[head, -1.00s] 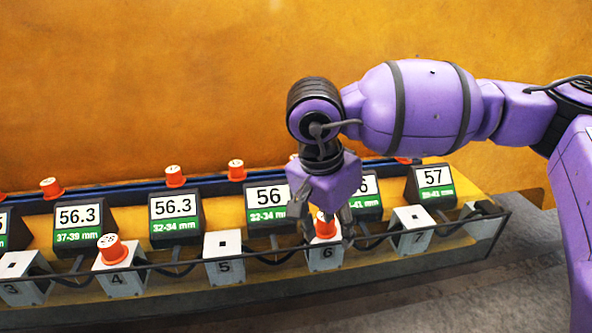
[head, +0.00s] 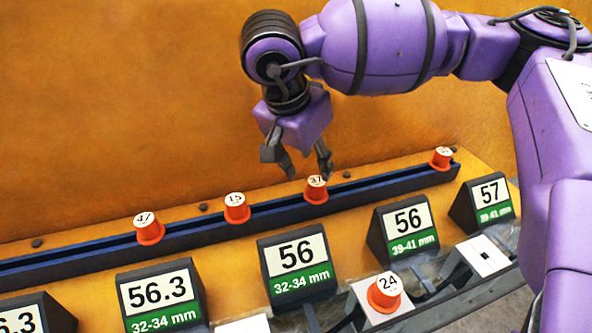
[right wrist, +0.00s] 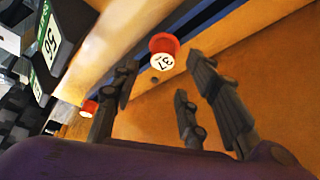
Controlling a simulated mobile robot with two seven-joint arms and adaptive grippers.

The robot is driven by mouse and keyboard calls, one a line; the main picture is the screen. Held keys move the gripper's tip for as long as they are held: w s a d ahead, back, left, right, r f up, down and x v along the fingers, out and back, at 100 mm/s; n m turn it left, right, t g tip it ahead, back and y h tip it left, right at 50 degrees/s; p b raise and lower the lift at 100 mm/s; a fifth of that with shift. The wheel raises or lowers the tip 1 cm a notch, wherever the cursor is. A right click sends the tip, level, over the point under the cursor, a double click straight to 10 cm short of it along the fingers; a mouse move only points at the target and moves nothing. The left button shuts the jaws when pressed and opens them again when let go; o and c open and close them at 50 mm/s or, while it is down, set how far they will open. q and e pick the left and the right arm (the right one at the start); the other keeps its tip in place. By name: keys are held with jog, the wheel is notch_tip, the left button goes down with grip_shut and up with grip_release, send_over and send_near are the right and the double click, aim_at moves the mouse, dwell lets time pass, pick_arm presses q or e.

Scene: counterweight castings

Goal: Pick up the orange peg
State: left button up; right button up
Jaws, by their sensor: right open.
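Several orange pegs with numbered white tops are in the head view. Peg 47 (head: 148,228), peg 15 (head: 236,207), peg 37 (head: 315,189) and a far-right peg (head: 441,157) stand along the dark blue rail. Peg 24 (head: 384,292) stands on a white block in front. My right gripper (head: 303,168) is open and empty, above the rail close to peg 37. In the right wrist view peg 37 (right wrist: 163,50) lies beyond the open fingers (right wrist: 160,85), with no visible grip on it. Another peg (right wrist: 88,108) is farther left. My left gripper is not visible.
The blue rail (head: 80,257) runs along the back of the yellow bench, before an orange wall (head: 120,90). Black display stands (head: 297,268) reading 56, 56.3 and 57 stand in front. White blocks (head: 483,255) and dark cables line the front edge.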

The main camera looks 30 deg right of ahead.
aim_at(318, 184)
jog(key=shift+x, duration=1)
jog(key=shift+s+d+f, duration=0.2)
jog(key=shift+d+f, duration=0.05)
jog(key=shift+f, duration=0.1)
jog(key=x, duration=0.3)
jog(key=shift+w+f, duration=0.1)
jog(key=shift+f, duration=0.25)
jog(key=shift+d+f, duration=0.1)
jog(key=shift+f, duration=0.25)
jog(key=shift+w+f, duration=0.1)
jog(key=shift+f, duration=0.05)
jog(key=c, duration=0.8)
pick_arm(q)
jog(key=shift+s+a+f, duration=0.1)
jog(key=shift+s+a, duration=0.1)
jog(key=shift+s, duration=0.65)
pick_arm(e)
grip_shut()
